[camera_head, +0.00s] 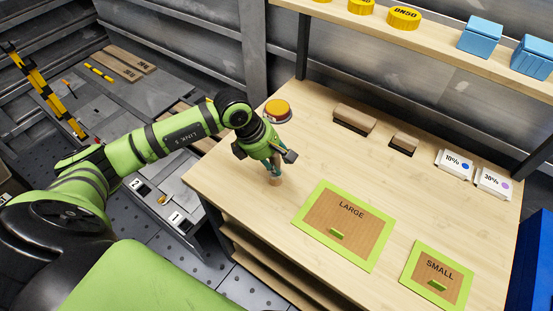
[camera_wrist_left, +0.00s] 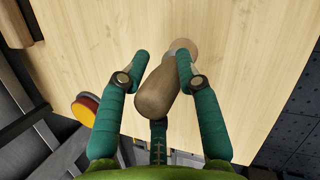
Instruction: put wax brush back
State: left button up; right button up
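A brown, pear-shaped wooden handle with a pale round end, perhaps the wax brush, shows between my left fingers in the left wrist view (camera_wrist_left: 157,94). In the head view its lower end (camera_head: 275,181) shows under my left gripper (camera_head: 273,166), at the table's left side. My left gripper (camera_wrist_left: 161,62) is around the handle. A gap shows between the left finger and the handle; the right finger overlaps it, so contact there is unclear. Two brown blocks with dark undersides, brush-like, lie at the back of the table (camera_head: 354,116) (camera_head: 404,142). My right gripper is not in view.
The wooden table (camera_head: 245,187) holds green-framed LARGE (camera_head: 325,212) and SMALL (camera_head: 442,262) mats. A round orange-topped thing (camera_head: 277,109) sits close behind my left gripper. Two white boxes (camera_head: 454,161) (camera_head: 492,183) stand at right. A shelf (camera_head: 440,46) overhangs the back. The table's middle is clear.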

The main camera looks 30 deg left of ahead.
pick_arm(q)
jog(key=shift+o, duration=1)
jog(key=shift+r, duration=0.1)
jog(key=b+v, duration=0.2)
jog(key=v, duration=1)
jog(key=shift+d, duration=0.1)
